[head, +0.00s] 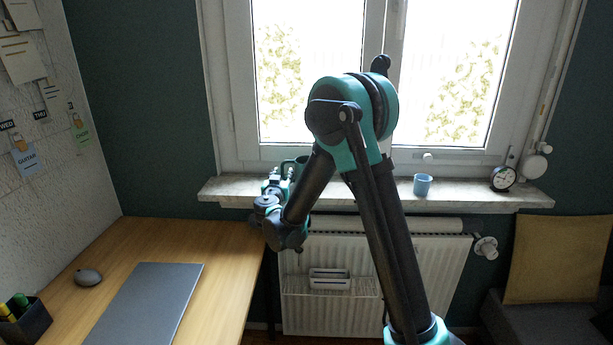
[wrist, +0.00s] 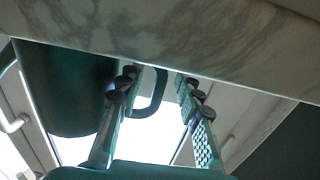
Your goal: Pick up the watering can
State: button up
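The dark green watering can (head: 301,163) stands on the windowsill in the head view, partly hidden behind my arm. In the wrist view its body (wrist: 65,90) fills the upper left, with its looped handle (wrist: 158,95) to the right of it. My gripper (wrist: 158,80) is open in the wrist view, its two fingers apart. The handle shows between the fingers, nearer the left one; I cannot tell whether they touch. In the head view my gripper (head: 279,178) is at the sill, just in front of the can.
The marble windowsill (head: 235,188) crosses the top of the wrist view, close to the fingertips. A blue cup (head: 422,185) and an alarm clock (head: 503,178) stand on the sill to the right. The desk (head: 225,250) is at the left, a radiator (head: 420,265) below the sill.

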grip_shut()
dwell(0.4)
jog(key=shift+r, duration=0.25)
dwell(0.4)
notch_tip(320, 180, up, 20)
jog(key=shift+f, duration=0.25)
dwell(1.4)
